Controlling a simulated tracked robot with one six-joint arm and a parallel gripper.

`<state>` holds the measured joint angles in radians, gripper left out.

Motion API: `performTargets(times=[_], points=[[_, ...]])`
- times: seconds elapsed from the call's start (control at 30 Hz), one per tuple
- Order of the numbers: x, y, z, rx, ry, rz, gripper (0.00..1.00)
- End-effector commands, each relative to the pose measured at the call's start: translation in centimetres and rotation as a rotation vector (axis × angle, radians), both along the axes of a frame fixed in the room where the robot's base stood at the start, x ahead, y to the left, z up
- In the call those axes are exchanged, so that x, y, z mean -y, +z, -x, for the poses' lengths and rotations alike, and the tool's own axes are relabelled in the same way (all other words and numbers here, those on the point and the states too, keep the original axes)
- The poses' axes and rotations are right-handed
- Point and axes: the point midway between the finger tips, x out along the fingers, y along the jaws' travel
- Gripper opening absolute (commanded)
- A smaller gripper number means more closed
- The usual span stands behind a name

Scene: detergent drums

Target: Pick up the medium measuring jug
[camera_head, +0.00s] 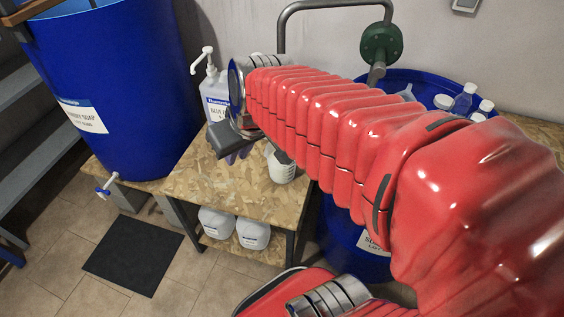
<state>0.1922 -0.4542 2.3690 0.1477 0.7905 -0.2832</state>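A white measuring jug (281,172) with faint markings stands on the wood-board table (215,182), near its right side. My arm and a gripper finger cover its upper part. I cannot tell from this view whether it is the medium one, and no other jug shows clearly. My gripper (248,151) is over the table, with its two dark fingers apart, one on the left and one overlapping the jug in the picture. It appears open. I cannot tell whether the right finger touches the jug. A purplish thing shows partly between the fingers.
A white pump bottle (212,97) stands behind the gripper. A large blue drum (115,80) with a tap is at the left. White canisters (252,232) sit on the lower shelf. A second blue drum (345,225) with bottles (463,100) above is partly behind my arm.

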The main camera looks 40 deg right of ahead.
Motion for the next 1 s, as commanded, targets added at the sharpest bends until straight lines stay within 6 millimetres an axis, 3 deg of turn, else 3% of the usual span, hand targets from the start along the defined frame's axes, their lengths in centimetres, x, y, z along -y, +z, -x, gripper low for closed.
performTargets(times=[0.5, 0.73, 1.0], points=[[9.5, -5.6, -8.7, -0.024, -0.028, -0.017, 0.15], [15.1, -9.5, -11.3, -0.029, -0.052, -0.016, 0.15], [22.2, -15.1, -12.8, -0.038, -0.089, -0.011, 0.15]])
